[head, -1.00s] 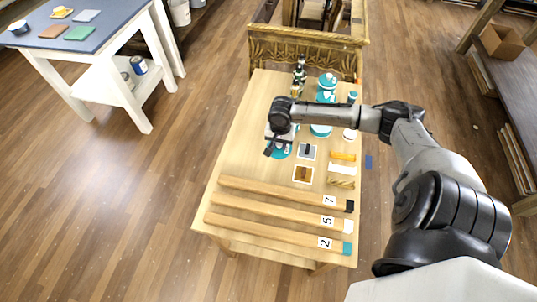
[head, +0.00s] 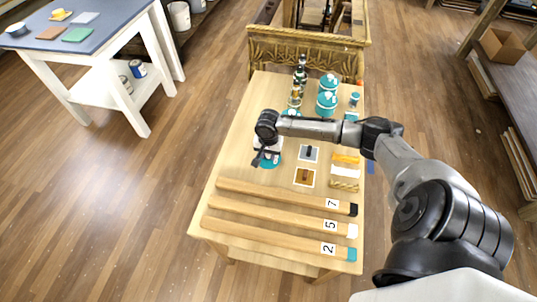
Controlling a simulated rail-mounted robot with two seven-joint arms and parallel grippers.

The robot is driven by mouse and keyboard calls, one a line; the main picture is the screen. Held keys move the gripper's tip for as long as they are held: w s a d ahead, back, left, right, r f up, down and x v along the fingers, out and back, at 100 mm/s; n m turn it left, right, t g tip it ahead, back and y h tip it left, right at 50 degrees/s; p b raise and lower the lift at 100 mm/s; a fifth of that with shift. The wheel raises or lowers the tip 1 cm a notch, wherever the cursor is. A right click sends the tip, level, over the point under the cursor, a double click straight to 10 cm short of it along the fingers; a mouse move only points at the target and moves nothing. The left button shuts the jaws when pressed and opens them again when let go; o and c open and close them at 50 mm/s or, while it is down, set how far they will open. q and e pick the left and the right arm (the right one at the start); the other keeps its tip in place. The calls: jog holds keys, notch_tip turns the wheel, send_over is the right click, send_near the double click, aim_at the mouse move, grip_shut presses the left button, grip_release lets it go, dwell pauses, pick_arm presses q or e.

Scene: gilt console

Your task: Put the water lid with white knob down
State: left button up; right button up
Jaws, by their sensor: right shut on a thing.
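My right gripper (head: 263,158) points down over the left middle of the wooden table (head: 237,148). It is shut on a teal lid (head: 270,165), which shows just below the fingers. The lid's knob is hidden by the gripper. I cannot tell whether the lid touches the table or hangs just above it. Teal jars with white knobs (head: 327,103) stand at the back right of the table, and another teal piece (head: 291,113) shows partly behind my right arm. My left gripper is not in view.
Three numbered wooden bars (head: 285,196) lie across the front. Dark bottles (head: 301,72) stand at the back. Table left of the gripper is clear.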

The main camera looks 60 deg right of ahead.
jog(key=o, duration=0.9)
notch_tip(320, 180, up, 12)
jog(key=p, duration=0.4)
jog(key=shift+r, duration=0.1)
dwell(0.3)
